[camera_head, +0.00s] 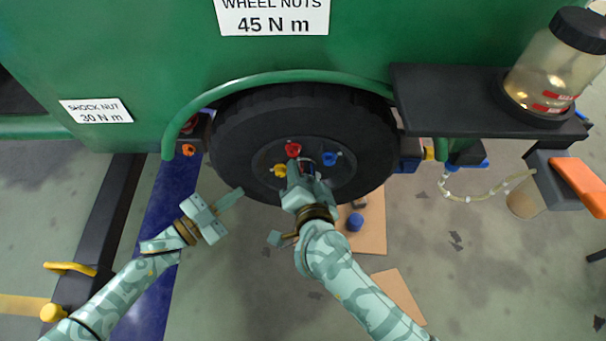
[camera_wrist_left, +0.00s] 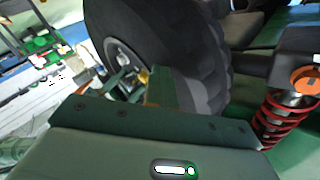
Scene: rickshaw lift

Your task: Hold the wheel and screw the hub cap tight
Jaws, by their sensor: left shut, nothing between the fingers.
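The wheel (camera_head: 235,135) is a black tire with a dark grey hub under the green body. It also shows in the left wrist view (camera_wrist_left: 205,60). A red nut (camera_head: 293,150), a yellow nut (camera_head: 279,170) and a blue nut (camera_head: 330,158) sit on its hub. My right gripper (camera_head: 302,172) is at the hub centre, with something dark at its fingers; its grip and any hub cap there are hard to make out. My left gripper (camera_head: 235,195) is shut and empty, just left of the tire's lower left side, apart from it as far as I can tell.
A blue round part (camera_head: 355,222) lies on cardboard (camera_head: 375,237) below the wheel. A jar (camera_head: 548,75) stands on the black shelf (camera_head: 445,95) at right. A red spring (camera_wrist_left: 280,115) is beside the tire. A dark rail (camera_head: 105,215) and blue strip (camera_head: 172,205) lie at left.

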